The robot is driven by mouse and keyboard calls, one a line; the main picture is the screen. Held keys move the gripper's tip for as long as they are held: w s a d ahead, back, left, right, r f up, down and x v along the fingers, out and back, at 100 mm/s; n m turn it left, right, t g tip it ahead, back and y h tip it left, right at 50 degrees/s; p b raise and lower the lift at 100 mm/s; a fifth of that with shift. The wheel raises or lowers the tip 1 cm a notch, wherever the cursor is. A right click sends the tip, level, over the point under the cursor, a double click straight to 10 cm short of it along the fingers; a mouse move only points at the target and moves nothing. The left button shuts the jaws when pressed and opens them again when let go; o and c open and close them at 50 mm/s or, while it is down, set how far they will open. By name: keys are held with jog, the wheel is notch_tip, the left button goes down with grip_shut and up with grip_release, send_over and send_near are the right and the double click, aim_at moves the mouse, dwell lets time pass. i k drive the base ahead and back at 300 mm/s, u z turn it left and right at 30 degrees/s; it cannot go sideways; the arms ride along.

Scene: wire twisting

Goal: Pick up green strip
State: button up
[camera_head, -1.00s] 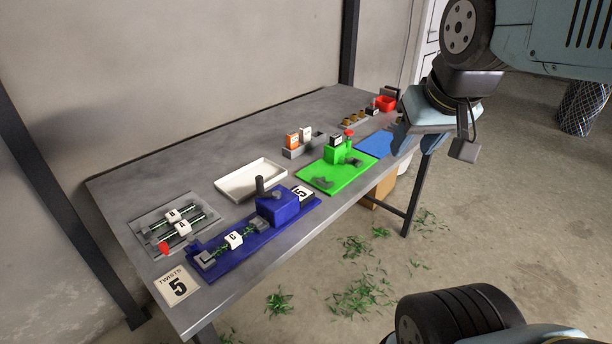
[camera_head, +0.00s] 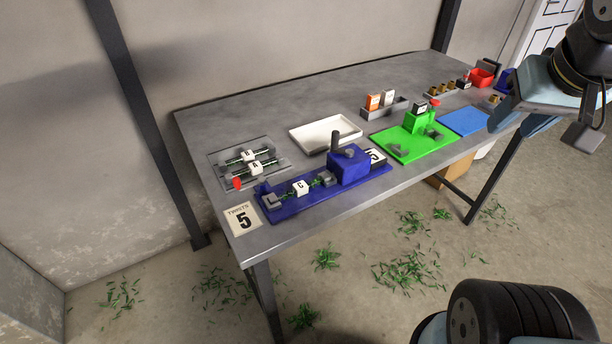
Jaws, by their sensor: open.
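Thin green strips with white lettered blocks lie across a grey rack (camera_head: 219,158) at the table's left end. One strip (camera_head: 237,161) carries block B and another (camera_head: 267,163) carries block A. A further green strip (camera_head: 316,183) with block C lies in the blue fixture (camera_head: 291,207), between its grey clamps.
A white tray (camera_head: 353,122), a green fixture (camera_head: 399,154) and a blue mat (camera_head: 464,122) are on the table (camera_head: 290,92). Green scraps (camera_head: 410,270) litter the floor.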

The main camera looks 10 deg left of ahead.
aim_at(300, 189)
jog(key=z, duration=0.35)
jog(key=i, duration=0.15)
jog(key=u, duration=2.95)
jog(key=k, duration=1.2)
jog(key=z, duration=1.05)
jog(key=i, duration=0.7)
jog(key=z, duration=0.1)
